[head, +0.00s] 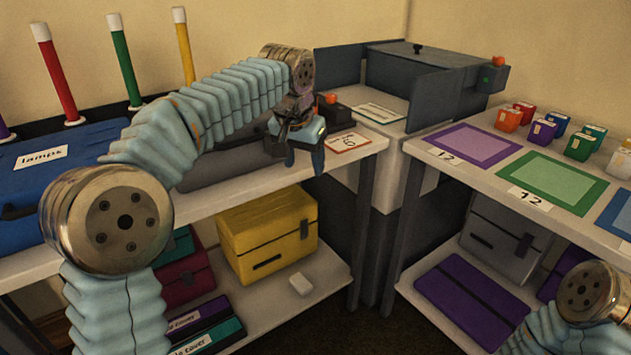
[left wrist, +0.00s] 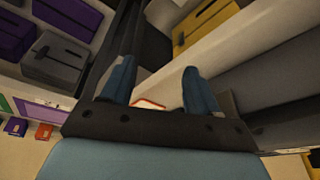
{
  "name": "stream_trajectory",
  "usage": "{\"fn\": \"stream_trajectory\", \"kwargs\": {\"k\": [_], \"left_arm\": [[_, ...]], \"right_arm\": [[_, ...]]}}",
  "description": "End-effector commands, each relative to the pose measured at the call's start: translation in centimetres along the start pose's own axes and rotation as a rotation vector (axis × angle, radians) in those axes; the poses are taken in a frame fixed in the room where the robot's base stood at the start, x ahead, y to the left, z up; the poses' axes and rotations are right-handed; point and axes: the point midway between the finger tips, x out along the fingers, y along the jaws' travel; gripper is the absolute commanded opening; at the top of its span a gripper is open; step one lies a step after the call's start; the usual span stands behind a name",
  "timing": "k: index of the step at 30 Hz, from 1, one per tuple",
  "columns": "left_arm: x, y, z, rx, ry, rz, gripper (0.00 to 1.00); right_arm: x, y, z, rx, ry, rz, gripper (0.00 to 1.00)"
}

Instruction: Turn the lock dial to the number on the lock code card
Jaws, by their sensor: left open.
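A white card with an orange border (head: 349,142) lies on the left table near its front corner. A digit like a 6 shows on it, but my gripper is close in front and I cannot tell if more is hidden. Its orange edge also shows between my fingers in the left wrist view (left wrist: 149,103). My left gripper (head: 305,163) is open and empty, pointing down at the table's front edge, just left of the card. Its two fingers also show in the left wrist view (left wrist: 160,90). I cannot make out a lock dial. My right gripper is out of view.
A black device with an orange top (head: 336,111) stands behind the card. The right table holds a purple mat (head: 474,146), a green mat (head: 552,179) and several small coloured blocks. A yellow case (head: 268,236) sits on the lower shelf.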

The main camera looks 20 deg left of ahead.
Motion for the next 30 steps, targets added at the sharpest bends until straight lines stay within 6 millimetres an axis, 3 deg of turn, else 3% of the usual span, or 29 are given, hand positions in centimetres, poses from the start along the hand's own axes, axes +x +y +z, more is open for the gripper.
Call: {"fn": "stream_trajectory", "kwargs": {"k": [3,9,20,26,30], "left_arm": [[1.9,0.4,0.0,0.008,-0.01,0.011,0.6],[3.5,0.8,0.0,0.015,-0.012,0.022,0.6],[3.8,0.9,0.0,0.016,-0.012,0.024,0.6],[1.8,0.6,-0.1,0.008,-0.003,0.006,0.6],[-1.3,-0.1,0.0,-0.008,0.008,-0.019,0.6]], "right_arm": [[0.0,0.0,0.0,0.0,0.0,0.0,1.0],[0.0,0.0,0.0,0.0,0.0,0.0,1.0],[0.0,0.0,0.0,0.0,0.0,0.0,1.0],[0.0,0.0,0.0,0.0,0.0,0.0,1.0],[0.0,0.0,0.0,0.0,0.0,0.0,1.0]]}}
